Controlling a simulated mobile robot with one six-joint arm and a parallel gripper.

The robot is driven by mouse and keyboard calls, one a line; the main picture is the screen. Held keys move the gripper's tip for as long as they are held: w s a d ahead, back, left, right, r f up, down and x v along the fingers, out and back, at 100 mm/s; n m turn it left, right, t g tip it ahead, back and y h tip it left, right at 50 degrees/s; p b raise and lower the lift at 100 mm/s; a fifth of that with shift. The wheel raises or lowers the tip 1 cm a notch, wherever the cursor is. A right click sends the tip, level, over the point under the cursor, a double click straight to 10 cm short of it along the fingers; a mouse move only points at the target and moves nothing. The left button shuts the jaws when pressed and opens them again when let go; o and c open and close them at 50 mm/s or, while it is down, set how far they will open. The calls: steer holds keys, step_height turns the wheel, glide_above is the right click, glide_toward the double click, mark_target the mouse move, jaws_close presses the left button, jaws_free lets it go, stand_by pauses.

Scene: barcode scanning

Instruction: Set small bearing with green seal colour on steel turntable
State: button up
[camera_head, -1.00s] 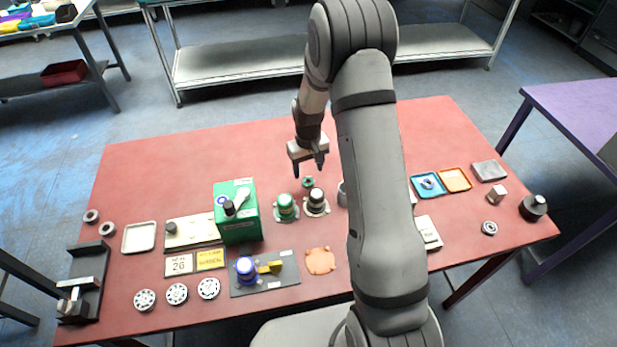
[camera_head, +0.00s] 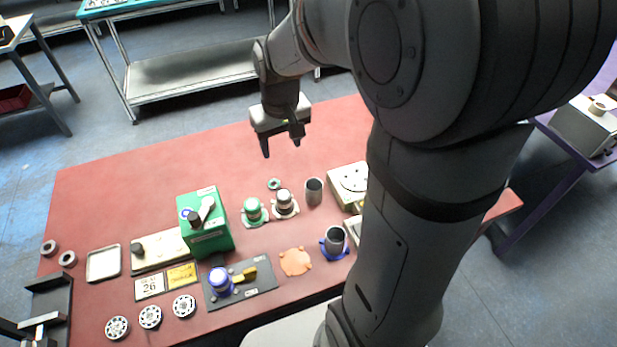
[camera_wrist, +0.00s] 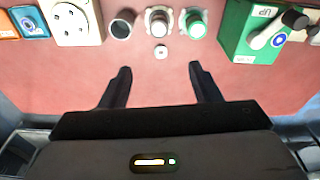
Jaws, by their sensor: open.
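A small ring with green colour (camera_head: 274,184), which looks like the small bearing, lies flat on the red table behind two upright flanged parts. In the wrist view a small pale ring (camera_wrist: 161,52) lies just beyond the fingertips, midway between them; its green is hard to see there. My gripper (camera_head: 281,147) is open and empty above the table, behind the ring; its two fingers also show in the wrist view (camera_wrist: 160,68). A cream box with a round steel disc (camera_head: 352,178), probably the steel turntable, stands to the right, partly hidden by my arm; the disc also shows in the wrist view (camera_wrist: 72,20).
A green-topped flanged part (camera_head: 253,210), a steel-topped one (camera_head: 284,202) and a grey cup (camera_head: 314,191) stand near the ring. A tall green box (camera_head: 205,225) stands left of them. The table's far left is clear.

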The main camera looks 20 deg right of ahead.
steer(key=s+r+m+t, duration=0.1)
steer(key=s+r, duration=0.3)
steer(key=s, duration=1.1)
steer(key=shift+r+t, duration=0.2)
steer(key=shift+t, duration=0.1)
steer(key=shift+o, duration=0.4)
steer(key=shift+s+d, duration=0.15)
steer(key=shift+s, duration=0.05)
steer(key=n+h+b, duration=0.2)
steer(key=n+b, duration=1.1)
steer(key=n, duration=1.6)
glide_toward(274, 183)
steer(key=s, duration=0.1)
steer(key=shift+w+f, duration=0.1)
steer(key=shift+f, duration=0.5)
steer(key=x, duration=0.3)
steer(key=w+b+x, duration=0.1)
steer(key=x, duration=0.3)
steer(key=shift+r, duration=0.1)
steer(key=shift+c, duration=0.4)
